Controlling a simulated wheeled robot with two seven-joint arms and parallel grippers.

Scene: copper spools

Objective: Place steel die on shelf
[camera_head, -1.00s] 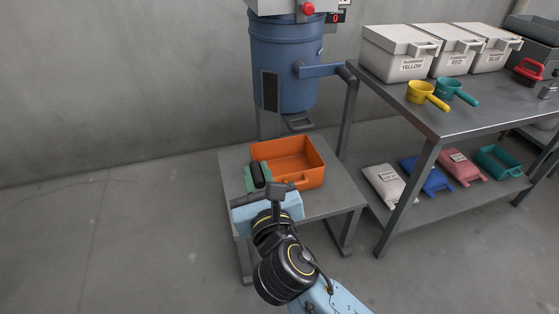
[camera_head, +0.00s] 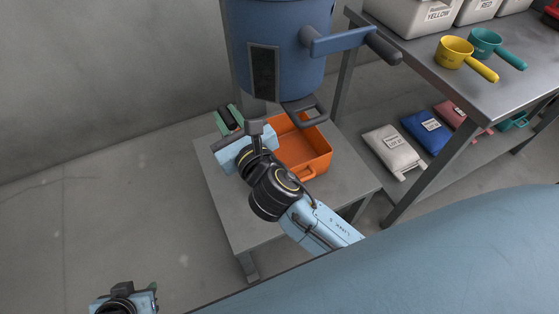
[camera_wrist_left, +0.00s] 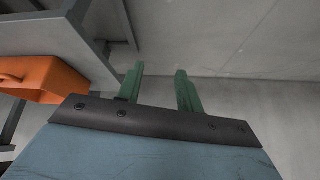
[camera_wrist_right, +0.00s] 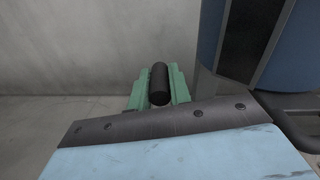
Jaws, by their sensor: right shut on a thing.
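A dark cylinder (camera_wrist_right: 160,84), which looks like the steel die, is held between the green fingers of my right gripper (camera_wrist_right: 155,90). In the head view the right gripper (camera_head: 229,121) is at the back left of the orange bin, with the dark cylinder (camera_head: 229,119) between its fingers. Whether the cylinder clears the table there is hard to tell. My left gripper (camera_wrist_left: 160,92) has its green fingers apart and nothing between them. In the head view the left gripper (camera_head: 150,291) is low at the left, mostly hidden by its own body.
An orange bin (camera_head: 312,168) sits on a low grey table (camera_head: 225,190). A blue drum (camera_head: 300,60) with a handle hangs above. At right, a bench (camera_head: 425,62) carries scoops and white boxes; packets lie on its lower shelf (camera_head: 408,192). The table's left part is clear.

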